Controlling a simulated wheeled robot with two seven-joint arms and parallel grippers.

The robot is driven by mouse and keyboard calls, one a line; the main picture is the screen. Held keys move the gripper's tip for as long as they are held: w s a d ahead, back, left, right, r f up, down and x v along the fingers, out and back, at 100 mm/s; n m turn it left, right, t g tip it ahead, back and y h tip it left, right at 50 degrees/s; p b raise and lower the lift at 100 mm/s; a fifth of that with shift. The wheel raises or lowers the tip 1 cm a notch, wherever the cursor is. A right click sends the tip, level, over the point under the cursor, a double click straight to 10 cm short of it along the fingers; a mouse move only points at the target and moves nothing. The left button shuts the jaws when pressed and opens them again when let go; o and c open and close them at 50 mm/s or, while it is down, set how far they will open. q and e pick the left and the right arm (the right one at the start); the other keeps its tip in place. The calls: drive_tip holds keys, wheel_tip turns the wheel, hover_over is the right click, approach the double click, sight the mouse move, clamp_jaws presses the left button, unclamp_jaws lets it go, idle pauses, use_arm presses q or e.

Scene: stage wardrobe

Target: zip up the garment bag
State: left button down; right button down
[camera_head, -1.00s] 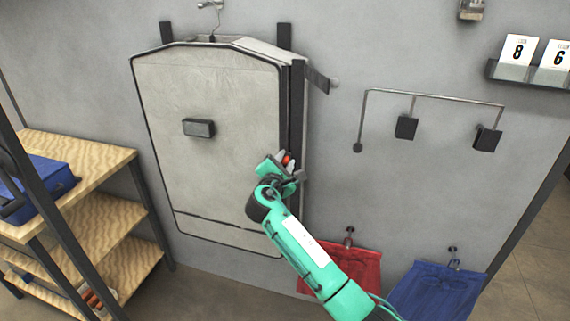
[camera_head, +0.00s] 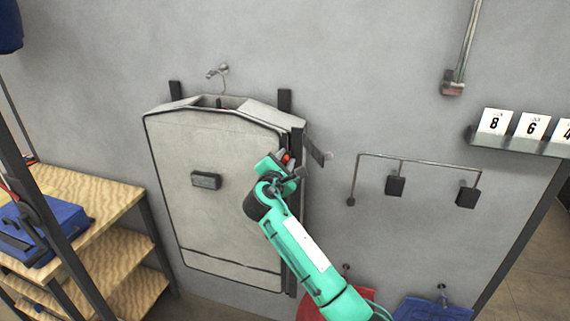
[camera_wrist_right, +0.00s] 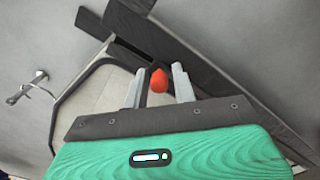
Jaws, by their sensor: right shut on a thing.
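The pale garment bag (camera_head: 215,225) with dark edging hangs on the grey wall from a hook (camera_head: 217,72). A gap shows at its top, behind the front panel. My right gripper (camera_head: 288,163) is at the bag's right edge, a little below its upper right corner. It is shut on a small orange-red zip pull (camera_wrist_right: 158,80), seen between the fingers (camera_wrist_right: 157,88) in the right wrist view. The zip's track is mostly hidden by my arm and the bag's edge. My left gripper is not in view.
A dark bracket (camera_head: 318,150) juts out right of the bag near my gripper. A rail with dark clips (camera_head: 395,186) is further right, with red (camera_head: 330,305) and blue (camera_head: 432,309) cloth items below. Wooden shelves (camera_head: 120,205) holding a blue case (camera_head: 45,228) stand at left.

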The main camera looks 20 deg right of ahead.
drive_tip(key=shift+r, duration=0.5)
drive_tip(key=shift+r, duration=0.1)
drive_tip(key=c, duration=1.3)
unclamp_jaws()
drive_tip(key=shift+c, duration=0.2)
drive_tip(key=shift+s+a+f, duration=0.2)
drive_tip(key=shift+s+f, duration=0.05)
drive_tip(key=b+v, duration=0.4)
drive_tip(key=v, duration=0.9)
drive_tip(key=shift+s+r, duration=0.1)
